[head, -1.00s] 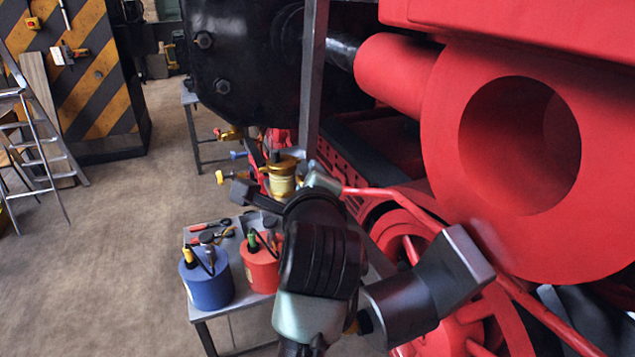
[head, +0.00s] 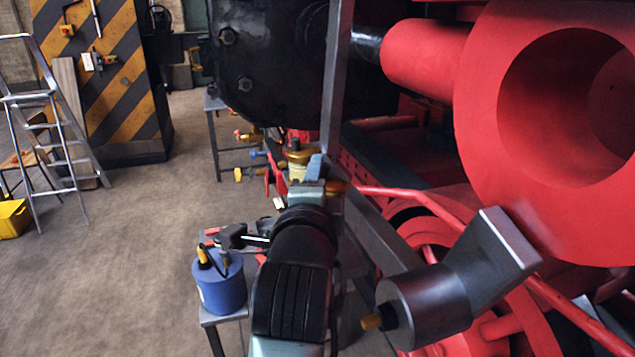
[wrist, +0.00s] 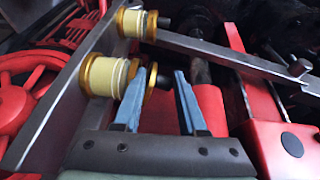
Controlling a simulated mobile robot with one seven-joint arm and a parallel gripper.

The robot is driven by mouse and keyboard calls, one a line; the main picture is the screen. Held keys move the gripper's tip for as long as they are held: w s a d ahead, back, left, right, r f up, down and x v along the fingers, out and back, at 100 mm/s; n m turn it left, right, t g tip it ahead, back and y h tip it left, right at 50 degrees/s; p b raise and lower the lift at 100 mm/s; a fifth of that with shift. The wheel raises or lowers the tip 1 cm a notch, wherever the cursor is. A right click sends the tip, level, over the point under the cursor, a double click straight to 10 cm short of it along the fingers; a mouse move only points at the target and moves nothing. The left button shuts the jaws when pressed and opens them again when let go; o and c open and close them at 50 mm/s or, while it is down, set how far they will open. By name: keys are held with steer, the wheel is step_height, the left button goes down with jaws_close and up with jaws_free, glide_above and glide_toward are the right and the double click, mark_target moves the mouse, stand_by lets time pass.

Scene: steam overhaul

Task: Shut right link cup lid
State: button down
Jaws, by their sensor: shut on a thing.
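Two cream oil cups with gold bands sit on a grey link bar. In the wrist view, the nearer cup (wrist: 103,77) is at left and the farther cup (wrist: 136,24) is above it. The jaws are shut on this lid, with a finger on each side. Whether the lid touches the cup's rim is hidden by the left finger. In the head view, one cup (head: 297,168) shows beyond my arm, beside a blue-grey finger.
A red wheel (wrist: 25,105) and a grey bar (wrist: 225,56) flank the cups. A blue can (head: 219,285) stands on a small metal table at lower left. A large red cylinder (head: 570,95) fills the upper right.

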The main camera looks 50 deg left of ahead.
steer(key=shift+f, duration=0.35)
stand_by(0.9)
steer(key=c, duration=0.6)
jaws_free()
steer(key=shift+c, duration=0.2)
steer(key=shift+r, duration=0.1)
steer(key=r+p+v, duration=0.1)
steer(key=p+v, duration=0.5)
steer(key=v, duration=0.6)
steer(key=shift+r+p, duration=0.35)
steer(key=shift+p, duration=0.05)
steer(key=s+d+p, duration=0.1)
steer(key=p, duration=0.2)
steer(key=shift+r, duration=0.1)
steer(key=shift+p, duration=0.55)
